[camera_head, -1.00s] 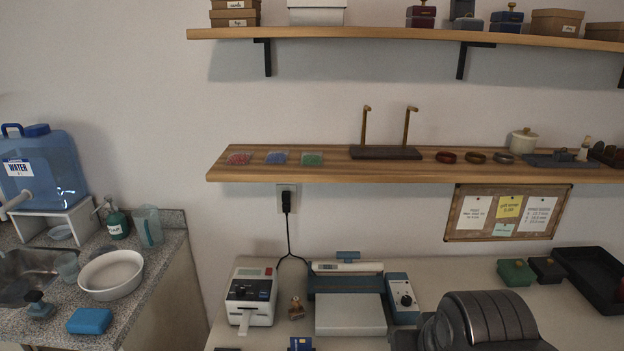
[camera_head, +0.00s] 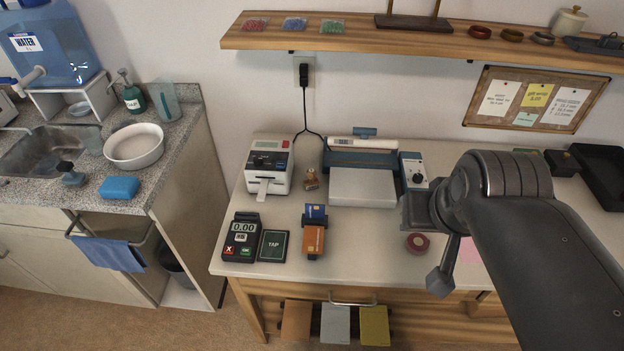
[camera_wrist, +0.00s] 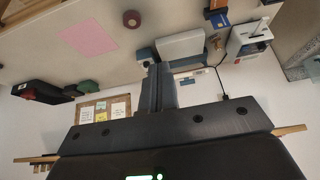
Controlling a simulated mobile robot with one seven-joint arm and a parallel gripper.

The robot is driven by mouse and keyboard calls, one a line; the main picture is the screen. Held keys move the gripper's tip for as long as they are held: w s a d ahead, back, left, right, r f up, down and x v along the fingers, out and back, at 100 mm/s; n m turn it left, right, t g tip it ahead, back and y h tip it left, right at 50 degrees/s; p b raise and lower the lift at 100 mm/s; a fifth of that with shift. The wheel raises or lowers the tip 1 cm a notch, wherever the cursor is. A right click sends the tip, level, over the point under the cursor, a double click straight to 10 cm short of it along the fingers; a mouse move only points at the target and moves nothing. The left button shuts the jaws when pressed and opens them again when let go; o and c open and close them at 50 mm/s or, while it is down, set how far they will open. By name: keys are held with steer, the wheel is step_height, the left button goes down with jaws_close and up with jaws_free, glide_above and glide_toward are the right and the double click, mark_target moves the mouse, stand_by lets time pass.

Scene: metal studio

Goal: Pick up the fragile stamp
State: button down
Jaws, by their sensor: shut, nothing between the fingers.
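A small brown, knob-handled piece that looks like a stamp (camera_head: 311,178) stands upright on the work table, between the white label printer and the blue-and-white machine. It shows tiny in the wrist view (camera_wrist: 215,41), right of the blue-and-white machine. I cannot read any fragile mark on it. A dark-handled, stamp-like piece (camera_head: 72,175) stands by the sink. My gripper (camera_wrist: 161,67) has its dark fingers together and empty in the wrist view, apart from both pieces. In the head view my arm is over the right of the table; the fingertips are not clear.
The printer (camera_head: 269,167) and blue-and-white machine (camera_head: 362,185) flank the brown piece. A card reader (camera_head: 242,238), card stand (camera_head: 314,235), red roll (camera_head: 417,243) and pink sheet (camera_head: 468,252) lie nearer the front. A wall shelf (camera_head: 400,48) overhangs behind.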

steer(key=c, duration=2.1)
jaws_free()
steer(key=o, duration=1.4)
